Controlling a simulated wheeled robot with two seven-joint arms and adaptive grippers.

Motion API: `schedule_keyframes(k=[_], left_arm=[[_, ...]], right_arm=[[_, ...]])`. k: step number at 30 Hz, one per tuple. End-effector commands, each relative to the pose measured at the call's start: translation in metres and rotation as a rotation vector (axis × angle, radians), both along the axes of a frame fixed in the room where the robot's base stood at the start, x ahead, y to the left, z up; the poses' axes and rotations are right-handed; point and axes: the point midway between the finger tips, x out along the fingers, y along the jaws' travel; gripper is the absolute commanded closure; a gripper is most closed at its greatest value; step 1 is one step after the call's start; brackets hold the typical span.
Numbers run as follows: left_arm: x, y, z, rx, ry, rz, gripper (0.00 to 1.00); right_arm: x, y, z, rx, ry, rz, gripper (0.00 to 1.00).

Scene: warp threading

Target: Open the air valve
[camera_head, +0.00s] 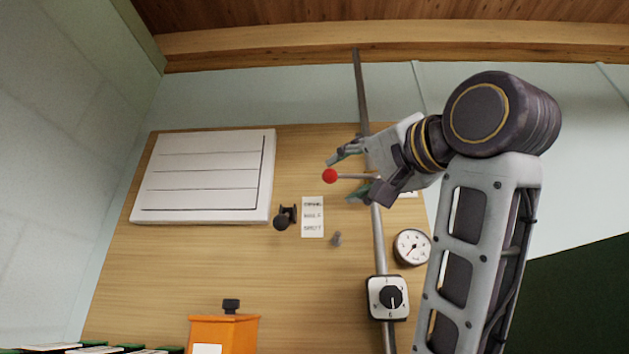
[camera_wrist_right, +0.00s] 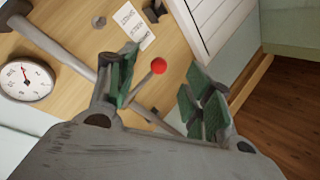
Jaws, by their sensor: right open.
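The air valve's lever is a thin grey rod with a red ball knob (camera_head: 330,176) on its end, pointing left from the grey vertical pipe (camera_head: 378,240) in the head view. My right gripper (camera_head: 346,178) is open, with one finger above the lever and one below it. In the right wrist view the red knob (camera_wrist_right: 158,66) and its rod show between the two green-padded fingers (camera_wrist_right: 160,90), apart from both. The valve body is hidden behind my gripper. My left gripper is not in view.
A round gauge (camera_head: 412,247) and a rotary switch box (camera_head: 388,298) sit low by the pipe. A white panel (camera_head: 205,177), a dark knob (camera_head: 284,217) and a paper label (camera_head: 312,217) are on the wooden board to the left. An orange box (camera_head: 224,332) stands below.

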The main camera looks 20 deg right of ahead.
Motion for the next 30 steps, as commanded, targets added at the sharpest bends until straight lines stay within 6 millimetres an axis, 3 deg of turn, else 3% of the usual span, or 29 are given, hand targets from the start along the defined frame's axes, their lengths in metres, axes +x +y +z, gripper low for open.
schedule_keyframes(k=[3,9,22,30], left_arm=[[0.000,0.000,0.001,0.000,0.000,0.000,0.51],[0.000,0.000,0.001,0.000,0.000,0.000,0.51],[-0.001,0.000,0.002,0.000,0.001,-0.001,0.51],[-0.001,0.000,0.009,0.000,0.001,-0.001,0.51]], right_arm=[[-0.019,-0.022,0.009,-0.048,-0.032,0.008,0.49],[-0.032,-0.036,0.014,-0.084,-0.054,0.013,0.49],[-0.030,-0.035,0.014,-0.085,-0.053,0.013,0.49],[-0.013,-0.033,0.020,-0.084,-0.051,0.013,0.49]])
